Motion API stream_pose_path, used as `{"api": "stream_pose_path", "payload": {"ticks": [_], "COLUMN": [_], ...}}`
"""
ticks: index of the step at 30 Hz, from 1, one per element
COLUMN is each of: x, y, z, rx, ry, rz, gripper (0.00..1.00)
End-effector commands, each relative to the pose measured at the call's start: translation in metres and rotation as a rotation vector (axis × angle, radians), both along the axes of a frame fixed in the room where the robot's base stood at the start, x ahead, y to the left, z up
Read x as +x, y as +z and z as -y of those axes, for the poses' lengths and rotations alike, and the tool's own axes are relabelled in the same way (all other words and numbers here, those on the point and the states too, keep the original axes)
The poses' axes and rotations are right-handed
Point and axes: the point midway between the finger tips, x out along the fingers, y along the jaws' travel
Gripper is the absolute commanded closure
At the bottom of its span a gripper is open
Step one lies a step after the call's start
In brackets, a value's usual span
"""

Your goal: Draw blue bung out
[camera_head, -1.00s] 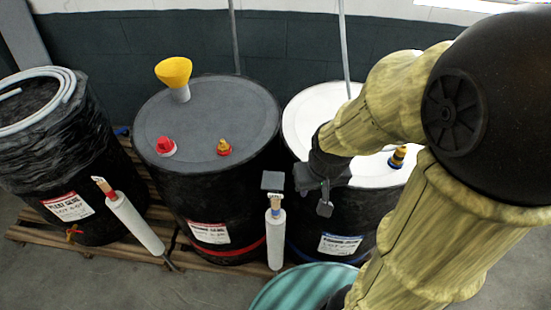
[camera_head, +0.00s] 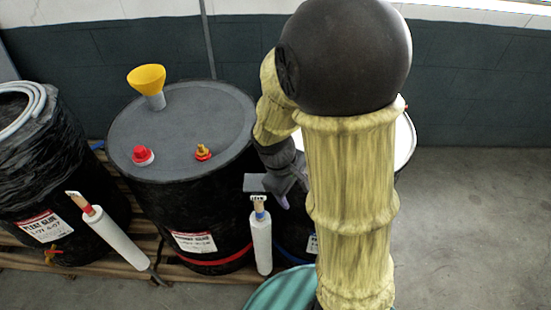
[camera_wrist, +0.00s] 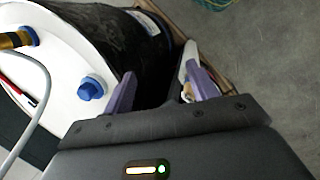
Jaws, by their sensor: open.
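The blue bung (camera_wrist: 91,87) sits in the white lid of a black drum (camera_wrist: 62,98), left of my gripper in the wrist view. My gripper (camera_wrist: 160,64) is open, with two purple fingers. Its left finger is nearer the bung but apart from it, and the gap between the fingers is over the drum's side and rim, not the bung. In the head view my gripper (camera_head: 284,197) hangs near the white-lidded drum (camera_head: 405,142). My arm covers most of that drum there and hides the bung.
A brass fitting with a blue base (camera_wrist: 28,38) and a pale hose (camera_wrist: 42,95) lie near the bung. A grey-lidded drum (camera_head: 185,110) carries a yellow funnel (camera_head: 147,80), red bung (camera_head: 142,155) and brass fitting (camera_head: 203,151). A teal container (camera_head: 280,292) stands in front. Floor is clear at right.

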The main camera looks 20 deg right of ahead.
Motion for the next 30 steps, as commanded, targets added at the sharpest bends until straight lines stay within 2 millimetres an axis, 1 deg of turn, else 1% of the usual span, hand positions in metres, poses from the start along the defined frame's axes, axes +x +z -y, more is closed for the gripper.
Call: {"api": "stream_pose_path", "payload": {"ticks": [1,3,5,6,8,9,12,15,19,26,30], "x": [0.009,0.023,0.037,0.047,0.064,0.076,0.102,0.118,0.125,0.124,0.125], "y": [-0.016,-0.024,-0.029,-0.03,-0.03,-0.028,-0.018,-0.009,-0.003,-0.003,-0.004], "z": [0.001,0.006,0.01,0.012,0.012,0.011,0.003,-0.005,-0.008,-0.008,-0.004], "rx": [-0.08,-0.199,-0.309,-0.388,-0.512,-0.594,-0.778,-0.897,-0.948,-0.943,-0.943], "ry": [0.124,0.286,0.42,0.507,0.629,0.702,0.842,0.92,0.949,0.947,0.945], "rz": [-0.062,-0.143,-0.212,-0.259,-0.325,-0.367,-0.45,-0.501,-0.522,-0.52,-0.521], "gripper": [0.42,0.42,0.42,0.42,0.42,0.42,0.42,0.42,0.42,0.42,0.42]}}
